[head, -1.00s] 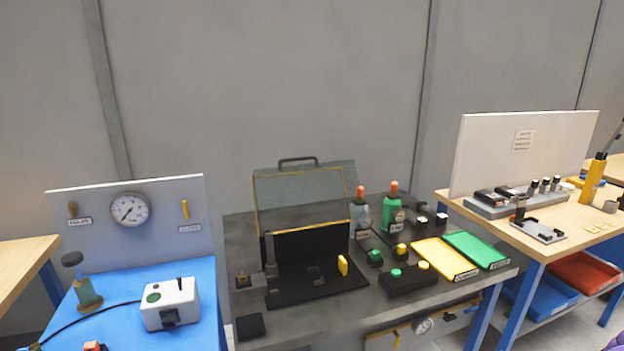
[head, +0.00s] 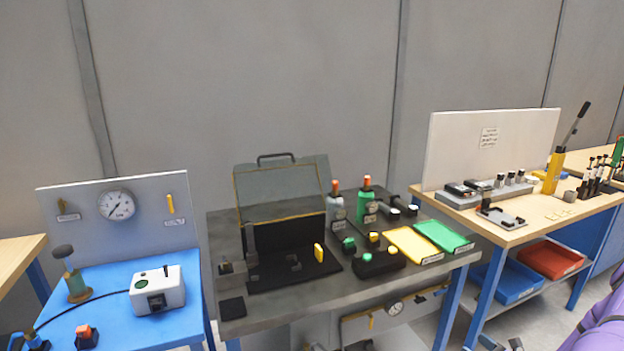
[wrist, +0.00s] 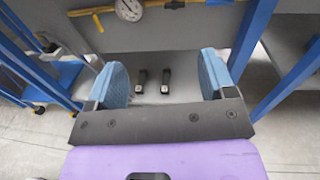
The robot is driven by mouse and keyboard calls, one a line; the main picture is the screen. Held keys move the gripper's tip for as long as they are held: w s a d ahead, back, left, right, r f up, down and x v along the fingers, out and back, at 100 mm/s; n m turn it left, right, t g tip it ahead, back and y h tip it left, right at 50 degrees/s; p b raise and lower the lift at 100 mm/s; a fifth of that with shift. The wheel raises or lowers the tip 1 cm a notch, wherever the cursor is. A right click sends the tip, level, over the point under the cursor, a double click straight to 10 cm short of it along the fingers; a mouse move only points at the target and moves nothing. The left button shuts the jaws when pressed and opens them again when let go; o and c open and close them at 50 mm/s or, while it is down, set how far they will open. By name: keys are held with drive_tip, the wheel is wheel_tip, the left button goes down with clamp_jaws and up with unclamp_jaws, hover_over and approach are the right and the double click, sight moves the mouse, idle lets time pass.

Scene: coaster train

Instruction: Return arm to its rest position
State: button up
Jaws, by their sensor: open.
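My gripper (wrist: 163,88) shows in the wrist view with its two blue finger pads wide apart and nothing between them. Below and beyond it are the bench's lower part and two small dark-handled items (wrist: 153,80) on a grey surface. In the head view the gripper itself cannot be made out. A purple part of my arm (head: 602,318) shows at the lower right edge.
A grey bench (head: 290,305) with an open-lidded black fixture (head: 295,265) stands ahead. A blue-topped bench (head: 120,310) is at left, a wooden bench (head: 530,225) at right. Blue legs (wrist: 255,40) flank the gripper.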

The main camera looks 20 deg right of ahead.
drive_tip(key=w+a+r+n+g+y, duration=0.35)
drive_tip(key=r+n, duration=0.25)
drive_tip(key=r, duration=0.4)
drive_tip(key=w+a+r+n+g+y, duration=0.3)
drive_tip(key=w+a+r+n+y, duration=0.15)
drive_tip(key=r, duration=0.55)
drive_tip(key=a+r+n+g, duration=0.85)
drive_tip(key=a+r, duration=0.35)
drive_tip(key=r, duration=0.4)
drive_tip(key=s+a+r+n+g+h, duration=0.1)
drive_tip(key=s+a+r+n+h, duration=0.25)
drive_tip(key=a+r, duration=0.3)
drive_tip(key=s+a+r+n+g+h, duration=0.1)
drive_tip(key=s+a+r+n+h, duration=0.1)
drive_tip(key=s+a+r+n, duration=0.4)
drive_tip(key=s+a+r+n+t+h, duration=0.3)
drive_tip(key=s+r+h, duration=0.3)
drive_tip(key=s+r, duration=0.4)
drive_tip(key=shift+s+a+n+t, duration=0.15)
drive_tip(key=shift+s+n+t, duration=0.75)
drive_tip(key=shift+s, duration=1.05)
drive_tip(key=shift+f, duration=0.1)
